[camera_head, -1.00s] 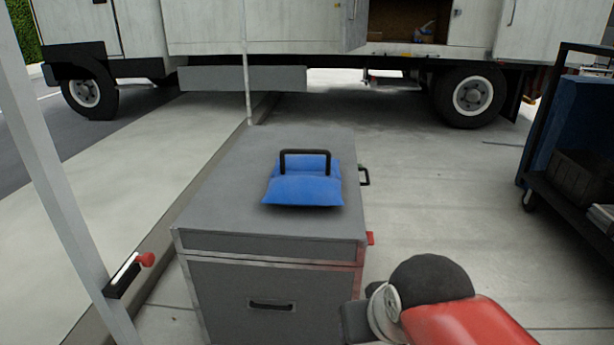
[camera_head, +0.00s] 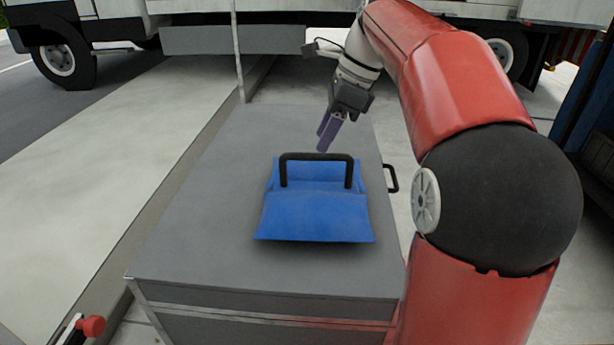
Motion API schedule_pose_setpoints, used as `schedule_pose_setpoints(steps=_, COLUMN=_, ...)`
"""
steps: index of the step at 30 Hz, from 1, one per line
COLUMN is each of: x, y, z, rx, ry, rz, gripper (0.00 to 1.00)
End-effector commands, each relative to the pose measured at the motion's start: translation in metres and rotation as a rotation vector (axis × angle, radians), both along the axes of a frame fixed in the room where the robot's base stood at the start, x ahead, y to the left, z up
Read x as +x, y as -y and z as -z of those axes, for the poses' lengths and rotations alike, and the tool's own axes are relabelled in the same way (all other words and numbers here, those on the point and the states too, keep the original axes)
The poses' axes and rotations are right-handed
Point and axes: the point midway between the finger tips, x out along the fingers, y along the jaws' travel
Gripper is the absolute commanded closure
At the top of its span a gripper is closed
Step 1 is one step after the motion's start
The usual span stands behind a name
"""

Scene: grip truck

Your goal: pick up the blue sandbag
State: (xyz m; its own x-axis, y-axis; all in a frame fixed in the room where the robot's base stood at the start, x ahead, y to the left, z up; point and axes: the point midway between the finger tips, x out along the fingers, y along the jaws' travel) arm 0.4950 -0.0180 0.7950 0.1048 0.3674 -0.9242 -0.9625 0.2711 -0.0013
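The blue sandbag (camera_head: 315,217) lies on top of a grey case (camera_head: 190,235). Its black handle (camera_head: 318,157) stands up in an arch from the middle of the bag. My gripper (camera_head: 324,142) hangs from the upper middle, pointing down and slightly left, with its purple fingers just behind and above the handle in the picture. The fingers look close together, but their gap is hard to judge at this angle. Nothing shows between them. I cannot tell whether a finger touches the handle.
A thin pole (camera_head: 237,60) rises behind the case. A white truck (camera_head: 115,22) stands at the back. A blue cart (camera_head: 578,105) is at the right edge. The case top left of the bag is clear. My red arm covers much of the right side.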

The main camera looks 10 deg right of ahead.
Motion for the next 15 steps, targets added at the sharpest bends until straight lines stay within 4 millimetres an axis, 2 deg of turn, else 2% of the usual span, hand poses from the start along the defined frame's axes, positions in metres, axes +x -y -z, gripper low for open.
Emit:
schedule_pose_setpoints(steps=8, x=0.002, y=-0.01, z=0.029, rx=0.002, ry=-0.005, rz=0.008, gripper=0.6)
schedule_pose_setpoints(steps=15, x=0.003, y=-0.02, z=0.063, rx=0.002, ry=-0.005, rz=0.005, gripper=0.6)
